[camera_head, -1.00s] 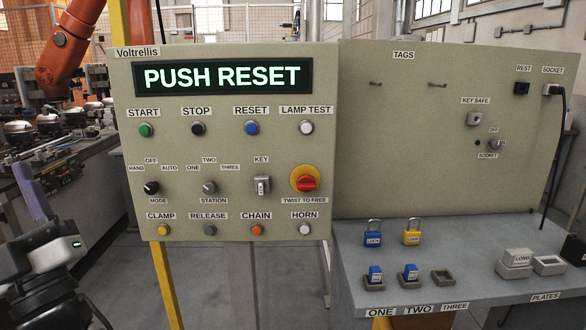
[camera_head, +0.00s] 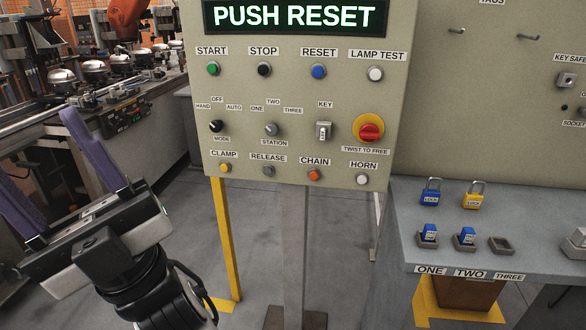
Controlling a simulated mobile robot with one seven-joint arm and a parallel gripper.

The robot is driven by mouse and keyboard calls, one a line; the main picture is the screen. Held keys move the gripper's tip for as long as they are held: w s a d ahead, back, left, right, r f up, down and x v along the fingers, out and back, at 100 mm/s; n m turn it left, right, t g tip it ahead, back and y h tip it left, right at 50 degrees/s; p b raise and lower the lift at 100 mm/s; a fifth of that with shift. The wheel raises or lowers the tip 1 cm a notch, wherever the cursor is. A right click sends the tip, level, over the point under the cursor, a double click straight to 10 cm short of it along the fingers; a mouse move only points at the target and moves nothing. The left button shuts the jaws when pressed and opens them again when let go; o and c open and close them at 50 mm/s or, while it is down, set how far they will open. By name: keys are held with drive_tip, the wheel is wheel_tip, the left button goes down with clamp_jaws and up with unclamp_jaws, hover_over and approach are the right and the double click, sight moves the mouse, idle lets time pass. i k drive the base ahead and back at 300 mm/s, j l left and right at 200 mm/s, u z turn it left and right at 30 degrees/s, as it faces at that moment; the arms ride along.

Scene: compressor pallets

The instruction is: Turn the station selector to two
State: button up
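The station selector (camera_head: 271,129) is a small grey knob on the beige control panel (camera_head: 300,90), with the labels ONE, TWO and THREE arched above it and STATION below. Which label it points at is too small to tell. The display (camera_head: 294,16) reads PUSH RESET. My gripper (camera_head: 35,145) is at the left, its two purple fingers spread apart with nothing visible between them. It is well left of the panel and apart from the selector. The tip of one finger is cut off by the picture's left edge.
The black mode knob (camera_head: 216,126) is left of the selector, and the key switch (camera_head: 324,130) and red twist-to-free button (camera_head: 370,132) are right of it. Push buttons sit above and below. A grey bench (camera_head: 440,225) with padlocks stands at the right.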

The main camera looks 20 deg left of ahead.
sight(272, 129)
drive_tip(key=i+l+u, duration=0.15)
drive_tip(key=u, duration=0.2)
drive_tip(key=i+l+u, duration=0.1)
drive_tip(key=u, duration=0.25)
drive_tip(key=i+l+u, duration=0.1)
drive_tip(key=l+u, duration=0.25)
